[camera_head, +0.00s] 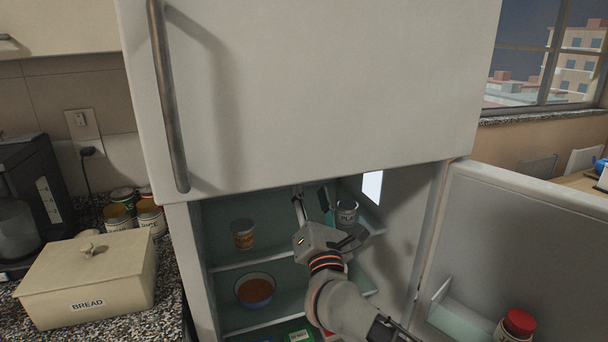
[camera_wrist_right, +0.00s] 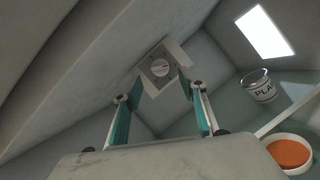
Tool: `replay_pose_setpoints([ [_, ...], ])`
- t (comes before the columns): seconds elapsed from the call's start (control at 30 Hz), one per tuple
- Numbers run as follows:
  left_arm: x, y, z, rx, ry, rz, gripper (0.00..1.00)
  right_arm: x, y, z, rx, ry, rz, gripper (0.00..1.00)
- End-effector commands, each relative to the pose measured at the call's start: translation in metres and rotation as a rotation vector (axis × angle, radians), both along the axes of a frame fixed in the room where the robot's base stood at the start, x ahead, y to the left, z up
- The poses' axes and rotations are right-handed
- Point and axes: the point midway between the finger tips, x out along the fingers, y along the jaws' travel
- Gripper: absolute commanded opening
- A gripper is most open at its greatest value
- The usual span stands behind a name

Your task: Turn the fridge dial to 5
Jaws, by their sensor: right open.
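The fridge dial (camera_wrist_right: 159,68) shows in the right wrist view as a small round knob on a grey square plate, up under the fridge's inner ceiling. Its numbers are too small to read. My right gripper (camera_wrist_right: 158,92) is open and empty, with its two teal-lined fingers pointing toward the dial, one on either side of it in the picture and apart from it. In the head view the right gripper (camera_head: 312,204) reaches up inside the open lower compartment of the fridge (camera_head: 310,95). There the dial is hidden behind the upper door. My left gripper is not in view.
A bowl (camera_head: 255,290) sits below. The lower fridge door (camera_head: 520,240) stands open at right. A bread box (camera_head: 90,278) is on the counter.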

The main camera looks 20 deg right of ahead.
Motion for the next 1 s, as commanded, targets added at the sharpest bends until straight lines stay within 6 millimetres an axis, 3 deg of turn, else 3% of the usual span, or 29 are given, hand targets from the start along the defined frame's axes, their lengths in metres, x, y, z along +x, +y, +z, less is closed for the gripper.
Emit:
replay_pose_setpoints([
  [0.33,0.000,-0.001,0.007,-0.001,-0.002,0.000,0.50,0.046,-0.008,0.018,-0.005,-0.002,-0.002,0.42],
  [0.73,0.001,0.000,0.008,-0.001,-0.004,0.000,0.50,0.054,-0.010,0.020,-0.005,-0.001,-0.001,0.42],
  [0.9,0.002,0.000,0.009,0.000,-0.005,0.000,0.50,0.054,-0.010,0.020,-0.005,-0.001,-0.002,0.03],
  [1.0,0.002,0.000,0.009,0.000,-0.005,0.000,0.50,0.054,-0.010,0.020,-0.005,-0.001,-0.002,0.03],
])
